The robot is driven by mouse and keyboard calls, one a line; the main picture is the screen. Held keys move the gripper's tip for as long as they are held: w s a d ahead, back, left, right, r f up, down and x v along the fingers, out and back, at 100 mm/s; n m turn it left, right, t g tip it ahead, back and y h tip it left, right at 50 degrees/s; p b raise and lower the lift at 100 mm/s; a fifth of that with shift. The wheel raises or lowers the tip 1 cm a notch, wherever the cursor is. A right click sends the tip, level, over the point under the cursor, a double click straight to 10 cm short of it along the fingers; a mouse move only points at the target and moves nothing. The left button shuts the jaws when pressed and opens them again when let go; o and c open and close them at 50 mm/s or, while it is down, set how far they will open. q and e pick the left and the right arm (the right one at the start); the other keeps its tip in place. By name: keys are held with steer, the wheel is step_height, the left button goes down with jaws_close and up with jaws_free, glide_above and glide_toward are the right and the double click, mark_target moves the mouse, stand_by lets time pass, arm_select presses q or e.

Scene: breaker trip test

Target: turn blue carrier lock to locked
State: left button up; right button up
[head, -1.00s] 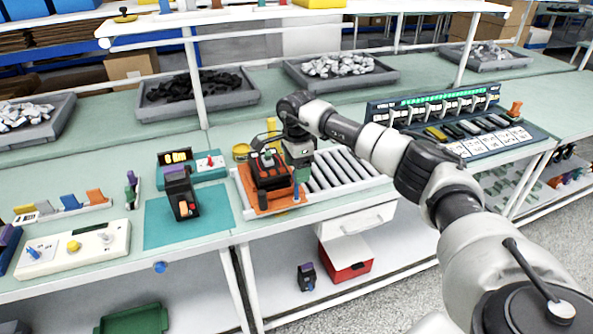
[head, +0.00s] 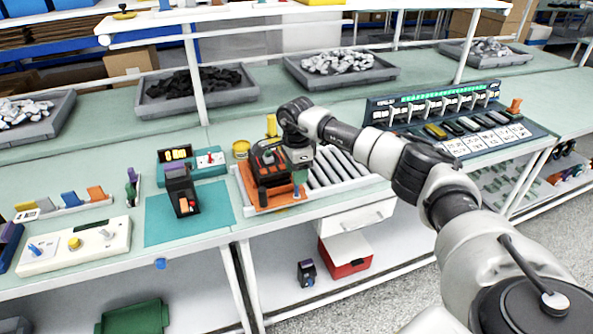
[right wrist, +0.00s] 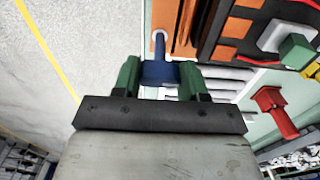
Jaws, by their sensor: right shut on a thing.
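The blue carrier lock (right wrist: 160,73) is a small blue handle at the edge of the orange carrier (head: 249,196). In the right wrist view my right gripper (right wrist: 163,82) has its green fingers on either side of the lock, shut on it. In the head view the right gripper (head: 300,178) points down at the carrier's front right corner and mostly hides the lock. A black and orange breaker device (head: 268,165) sits on the carrier. My left gripper is not in view.
A roller conveyor (head: 340,170) lies right of the carrier. A dark breaker (head: 180,190) stands on a teal mat (head: 160,228) to the left. A teal test box (head: 208,158) is behind it. In the right wrist view a red handle (right wrist: 275,110) is close beside the gripper.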

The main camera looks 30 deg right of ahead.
steer(key=m, duration=0.3)
steer(key=shift+m, duration=0.4)
steer(key=m, duration=0.4)
steer(key=shift+r+m, duration=0.1)
steer(key=shift+m, duration=0.2)
steer(key=m, duration=0.4)
steer(key=shift+p, duration=0.35)
steer(key=shift+m+p, duration=0.35)
steer(key=shift+m, duration=2.35)
steer(key=o, duration=0.9)
